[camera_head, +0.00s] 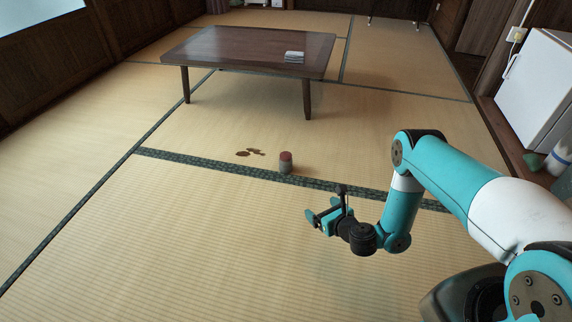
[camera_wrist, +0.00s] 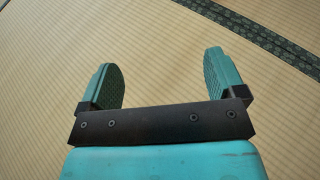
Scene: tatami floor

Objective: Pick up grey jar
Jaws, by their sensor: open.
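A small grey jar (camera_head: 286,166) with a red lid stands upright on the tatami floor, beside the dark green mat border, in the head view. My gripper (camera_head: 322,218) is in front of the jar and a little to its right, apart from it. In the wrist view my gripper (camera_wrist: 166,82) shows two teal fingers spread apart with only bare tatami between them. The jar is not in the wrist view.
A low wooden table (camera_head: 225,52) with a small stack of white things (camera_head: 294,57) stands behind. A white fridge (camera_head: 540,88) is at the right.

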